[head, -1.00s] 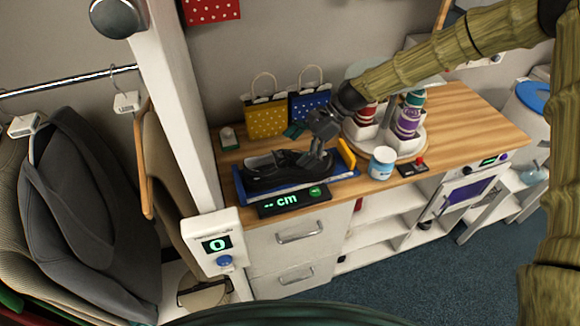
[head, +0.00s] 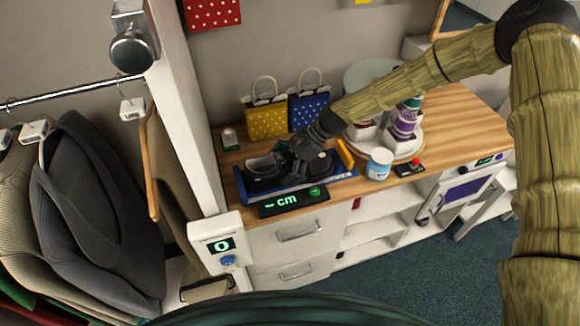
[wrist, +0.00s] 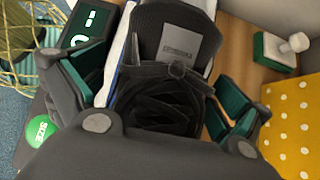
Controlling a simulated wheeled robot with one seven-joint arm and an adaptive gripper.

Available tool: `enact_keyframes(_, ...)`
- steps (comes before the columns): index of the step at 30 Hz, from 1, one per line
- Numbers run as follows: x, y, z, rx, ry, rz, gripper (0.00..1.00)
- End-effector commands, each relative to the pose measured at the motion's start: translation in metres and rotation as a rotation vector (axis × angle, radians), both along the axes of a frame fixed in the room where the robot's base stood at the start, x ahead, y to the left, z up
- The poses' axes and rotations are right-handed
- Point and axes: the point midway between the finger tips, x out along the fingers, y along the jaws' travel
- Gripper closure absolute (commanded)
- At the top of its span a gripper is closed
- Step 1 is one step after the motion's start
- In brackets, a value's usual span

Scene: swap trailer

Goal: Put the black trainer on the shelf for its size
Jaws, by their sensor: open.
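The black trainer (head: 262,176) lies in a blue measuring tray (head: 243,198) on the wooden counter. In the wrist view the trainer (wrist: 168,98) shows its laces and a grey label on the insole. My gripper (head: 292,165) is right over the trainer. In the wrist view my gripper (wrist: 165,98) is open, its two green-padded fingers on either side of the shoe; I cannot tell whether they touch it. The size display (head: 290,200) in front of the tray reads "-- cm" beside a green button (wrist: 39,131). Shelves (head: 375,228) stand open under the counter.
Yellow (head: 266,120) and blue (head: 310,113) dotted gift bags stand behind the tray. A white jar (head: 379,163), a red-button box (head: 411,168) and a spool carousel (head: 395,146) are to the right. A post with a counter reading 0 (head: 219,245) and hanging jackets (head: 95,220) are left.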

Motion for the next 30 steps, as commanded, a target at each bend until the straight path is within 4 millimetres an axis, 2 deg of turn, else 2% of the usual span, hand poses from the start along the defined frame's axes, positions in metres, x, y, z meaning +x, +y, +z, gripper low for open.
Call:
enact_keyframes(8,0.0,0.001,-0.001,0.0,-0.001,0.001,0.02)
enact_keyframes(15,0.0,0.001,-0.001,0.0,-0.001,0.001,0.46)
enact_keyframes(17,0.0,0.001,-0.001,0.0,-0.001,0.001,0.49)
enact_keyframes(18,0.0,0.002,-0.001,0.0,-0.001,0.001,0.54)
enact_keyframes(25,0.0,0.002,0.001,0.0,-0.001,0.002,0.55)
enact_keyframes(30,0.0,0.002,0.017,0.001,-0.002,0.002,0.55)
